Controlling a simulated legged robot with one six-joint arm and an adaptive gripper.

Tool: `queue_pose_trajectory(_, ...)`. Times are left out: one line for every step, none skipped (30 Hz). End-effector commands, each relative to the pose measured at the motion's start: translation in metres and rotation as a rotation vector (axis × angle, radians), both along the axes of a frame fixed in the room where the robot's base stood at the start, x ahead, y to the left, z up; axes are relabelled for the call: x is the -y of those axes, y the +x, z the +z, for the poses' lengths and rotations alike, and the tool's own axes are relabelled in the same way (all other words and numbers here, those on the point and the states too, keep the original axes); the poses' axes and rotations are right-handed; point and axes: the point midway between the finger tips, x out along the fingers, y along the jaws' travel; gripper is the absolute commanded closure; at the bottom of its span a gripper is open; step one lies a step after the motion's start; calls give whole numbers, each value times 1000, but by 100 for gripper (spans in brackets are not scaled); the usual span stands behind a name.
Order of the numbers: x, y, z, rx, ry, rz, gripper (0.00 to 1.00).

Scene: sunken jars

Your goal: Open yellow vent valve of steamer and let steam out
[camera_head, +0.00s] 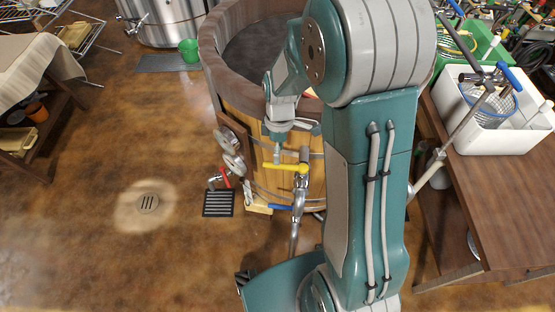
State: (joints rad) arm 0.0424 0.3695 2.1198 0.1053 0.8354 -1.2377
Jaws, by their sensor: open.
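The yellow valve handle (287,167) lies roughly level on top of a metal pipe fitting, at the front of a round wooden vat (262,105), which appears to be the steamer. My gripper (277,155) points down just above the left part of the yellow handle. It is open, and its fingers look small and partly merged in this view. I cannot tell whether a fingertip touches the handle. My teal arm hides the vat's right side. No steam shows.
A red handle (225,178) and a blue handle (280,207) sit low near the vat. A floor grate (218,204) lies in front. A white bin (478,128) stands on the wooden bench (500,205) at right. The floor at left is clear around a round drain (147,203).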

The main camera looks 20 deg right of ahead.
Motion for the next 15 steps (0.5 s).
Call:
queue_pose_trajectory(-2,-3,-10,-6,0,1,36)
queue_pose_trajectory(-3,-4,-14,-4,-1,1,36)
queue_pose_trajectory(-3,-4,-19,-4,-1,1,36)
queue_pose_trajectory(-3,-5,-23,-3,-1,0,36)
queue_pose_trajectory(-3,-5,-26,-4,0,0,36)
queue_pose_trajectory(-3,-6,-29,-2,0,0,36)
queue_pose_trajectory(-3,-6,-31,-1,-1,-1,36)
queue_pose_trajectory(-3,-7,-33,-1,-1,-1,36)
queue_pose_trajectory(-3,-7,-34,-1,0,-1,36)
queue_pose_trajectory(-2,-7,-35,-2,1,-1,36)
queue_pose_trajectory(-2,-7,-36,-1,2,-1,36)
queue_pose_trajectory(-1,-7,-36,-1,2,0,36)
queue_pose_trajectory(-1,-7,-36,0,2,0,36)
queue_pose_trajectory(-1,-7,-36,0,2,0,36)
queue_pose_trajectory(-1,-7,-36,0,2,0,36)
